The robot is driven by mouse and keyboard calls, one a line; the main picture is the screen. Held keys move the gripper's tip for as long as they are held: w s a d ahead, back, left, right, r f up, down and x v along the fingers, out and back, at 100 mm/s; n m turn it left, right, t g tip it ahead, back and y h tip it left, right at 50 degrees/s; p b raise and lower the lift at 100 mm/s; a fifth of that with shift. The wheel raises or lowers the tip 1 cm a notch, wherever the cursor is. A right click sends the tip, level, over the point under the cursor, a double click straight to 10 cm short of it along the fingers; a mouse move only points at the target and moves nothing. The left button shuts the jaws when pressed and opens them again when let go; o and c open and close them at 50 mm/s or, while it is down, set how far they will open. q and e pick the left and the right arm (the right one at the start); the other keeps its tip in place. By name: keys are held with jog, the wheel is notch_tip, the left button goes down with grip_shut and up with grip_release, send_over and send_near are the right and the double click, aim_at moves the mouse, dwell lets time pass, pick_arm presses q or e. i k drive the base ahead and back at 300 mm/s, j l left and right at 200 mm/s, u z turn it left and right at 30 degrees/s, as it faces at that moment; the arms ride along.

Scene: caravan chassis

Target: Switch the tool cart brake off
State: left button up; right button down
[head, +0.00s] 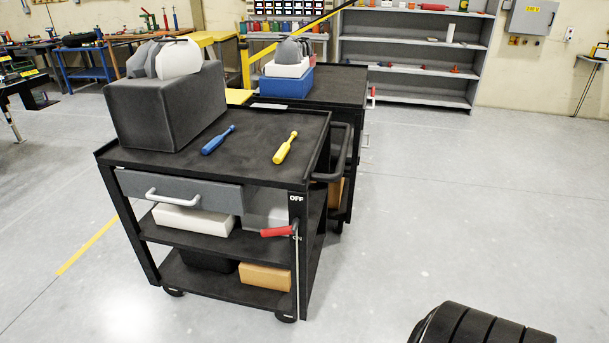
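The tool cart (215,185) is black with three shelves and stands left of the middle. Its brake lever has a red handle (277,232) on the front right corner post. The handle points left, nearly level, beside the white ON label (297,238), which the lever partly covers. The white OFF label (296,198) is higher on the same post. A thin pale rod (297,275) runs down from the lever towards the right front wheel (286,318).
A grey box (165,108), a blue screwdriver (218,140) and a yellow screwdriver (285,148) are on the cart top. A drawer (180,192) is below. A second cart (335,85) stands close behind. The floor (430,220) to the right is clear, except a black ribbed object (480,325).

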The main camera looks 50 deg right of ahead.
aim_at(292, 230)
jog(key=z, duration=1.3)
